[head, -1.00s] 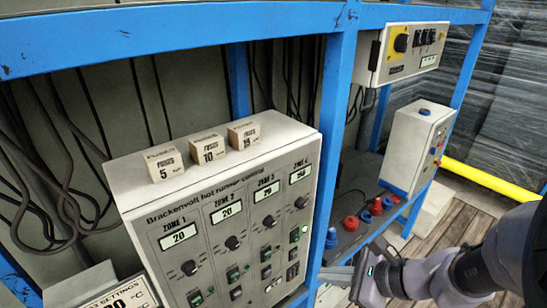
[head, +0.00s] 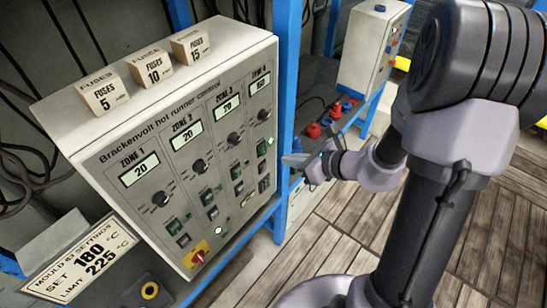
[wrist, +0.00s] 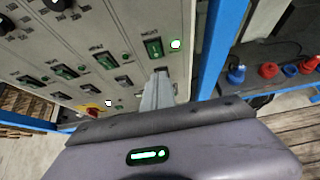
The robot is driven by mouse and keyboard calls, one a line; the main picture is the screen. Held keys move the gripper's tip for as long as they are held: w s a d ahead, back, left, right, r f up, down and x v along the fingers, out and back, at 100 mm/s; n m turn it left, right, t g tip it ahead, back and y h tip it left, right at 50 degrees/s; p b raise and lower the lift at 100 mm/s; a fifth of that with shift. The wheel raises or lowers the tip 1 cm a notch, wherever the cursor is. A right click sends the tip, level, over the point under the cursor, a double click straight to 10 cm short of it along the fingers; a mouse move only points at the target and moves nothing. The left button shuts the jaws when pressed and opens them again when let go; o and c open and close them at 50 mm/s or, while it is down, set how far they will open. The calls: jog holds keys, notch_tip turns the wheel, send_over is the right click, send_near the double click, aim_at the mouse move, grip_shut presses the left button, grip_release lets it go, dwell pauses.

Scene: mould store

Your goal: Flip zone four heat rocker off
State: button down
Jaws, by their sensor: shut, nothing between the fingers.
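The grey control box (head: 215,130) has labelled zone columns, with zone four at the right edge. Its display (head: 260,86) reads differently from the other zones' 20; the figure looks like 150 or 160. Below its knob (head: 263,115) is a green rocker (head: 262,148) beside a lit green lamp (head: 270,141). In the wrist view this rocker (wrist: 153,47) and its lamp (wrist: 175,44) sit just above my fingertips. My gripper (head: 291,160) is shut and empty, right of the zone four column. In the wrist view my fingers (wrist: 161,76) cover part of the panel under that rocker.
Three fuse blocks (head: 153,66) stand on the box. A red-yellow main switch (head: 196,256) is at its lower edge. A blue upright (head: 284,80) stands close to its right side. Red and blue connectors (head: 322,122) and another box (head: 372,50) lie beyond.

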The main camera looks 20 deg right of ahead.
aim_at(265, 151)
jog(key=r+b+x, duration=0.1)
jog(key=x, duration=0.5)
jog(key=shift+w+a+f, duration=0.15)
jog(key=shift+w+a, duration=0.1)
jog(key=shift+w, duration=0.15)
jog(key=shift+w+a+f+b, duration=0.1)
jog(key=shift+f+b, duration=0.05)
jog(key=shift+b, duration=0.15)
jog(key=shift+r+p, duration=0.65)
jog(key=shift+r, duration=0.25)
